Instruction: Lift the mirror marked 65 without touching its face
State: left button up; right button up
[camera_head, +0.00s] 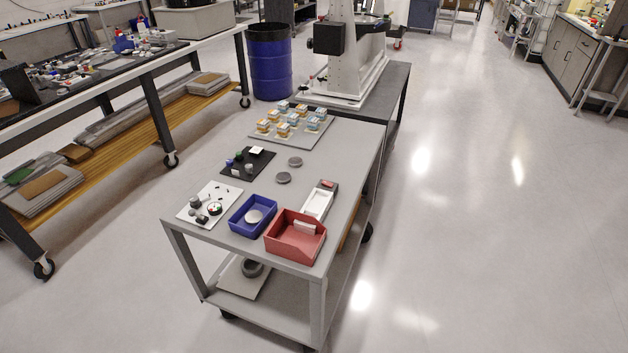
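No marking 65 can be read in the head view. Two grey round discs, a nearer one (284,178) and a farther one (295,162), lie flat on the grey cart top (347,157). A pale round disc (254,217) sits in the blue tray (236,220). I cannot tell which of these, if any, is the mirror. Neither of my grippers is in view.
A red bin (297,252), a white tray (318,201), a white plate (193,214) with small parts, a black mat (262,164) and a board of small blocks (318,131) crowd the cart. A blue barrel (270,70) stands behind. Floor at right is clear.

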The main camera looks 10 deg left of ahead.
aim_at(283, 178)
jog(key=z, duration=1.15)
jog(key=i, duration=2.8)
jog(key=u, duration=2.9)
